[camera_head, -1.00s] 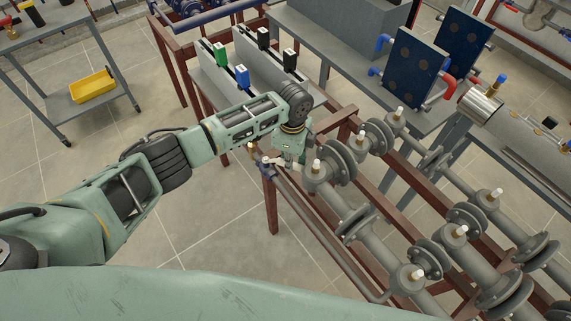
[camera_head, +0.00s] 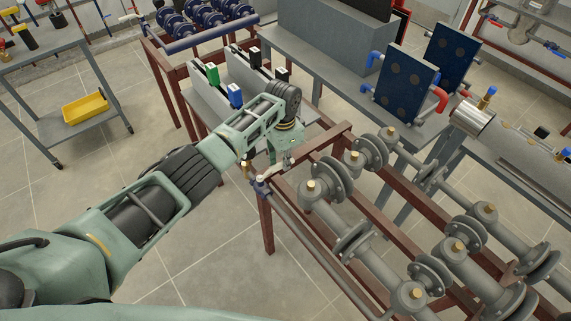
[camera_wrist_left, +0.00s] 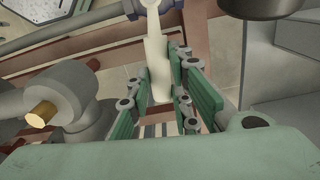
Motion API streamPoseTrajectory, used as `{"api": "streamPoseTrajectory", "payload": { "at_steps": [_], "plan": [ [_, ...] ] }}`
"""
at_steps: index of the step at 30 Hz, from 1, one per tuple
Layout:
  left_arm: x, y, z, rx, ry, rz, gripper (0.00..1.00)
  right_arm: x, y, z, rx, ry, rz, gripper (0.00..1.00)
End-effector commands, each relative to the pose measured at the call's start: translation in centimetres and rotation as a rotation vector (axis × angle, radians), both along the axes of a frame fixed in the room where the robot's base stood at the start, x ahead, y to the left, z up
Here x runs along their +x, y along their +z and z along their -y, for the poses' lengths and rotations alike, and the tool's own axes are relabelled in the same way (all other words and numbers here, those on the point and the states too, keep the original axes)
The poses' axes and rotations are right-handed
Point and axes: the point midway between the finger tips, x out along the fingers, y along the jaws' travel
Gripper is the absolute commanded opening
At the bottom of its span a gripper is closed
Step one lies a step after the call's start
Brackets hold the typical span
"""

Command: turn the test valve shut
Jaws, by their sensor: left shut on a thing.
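The test valve (camera_head: 261,186) is a small blue-purple fitting with a pale lever, at the upper left end of a thin grey pipe along the red-brown frame. My left gripper (camera_head: 281,160) is above and right of the valve, shut on its lever (camera_head: 270,174). In the left wrist view, the pale lever (camera_wrist_left: 157,62) runs from the valve body (camera_wrist_left: 150,6) at the top edge down between the green fingers of the left gripper (camera_wrist_left: 171,92). The lever's tip is partly hidden between the fingers. My right gripper is not in view.
Grey flanged pipes (camera_head: 325,205) with brass caps lie on the red-brown frame (camera_head: 267,225), right of the valve. A brass fitting (camera_head: 246,168) sits beside the valve. A cart with a yellow tray (camera_head: 85,107) stands far left. The floor left of the frame is clear.

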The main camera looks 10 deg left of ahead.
Motion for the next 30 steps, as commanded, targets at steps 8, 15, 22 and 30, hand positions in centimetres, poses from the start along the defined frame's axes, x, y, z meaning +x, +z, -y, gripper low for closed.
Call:
{"api": "streamPoseTrajectory", "payload": {
  "at_steps": [8,15,22,30],
  "plan": [
    [0.75,0.16,-0.69,0.001,0.107,0.003,0.0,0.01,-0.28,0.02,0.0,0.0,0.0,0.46],
    [0.9,0.2,-0.88,0.002,0.134,0.004,0.0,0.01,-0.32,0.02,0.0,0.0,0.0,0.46],
    [0.94,0.23,-0.92,0.002,0.137,0.005,0.0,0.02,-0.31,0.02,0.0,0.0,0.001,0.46],
    [0.91,0.19,-0.92,0.002,0.134,0.004,0.34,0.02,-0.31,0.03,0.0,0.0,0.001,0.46]
  ]
}}
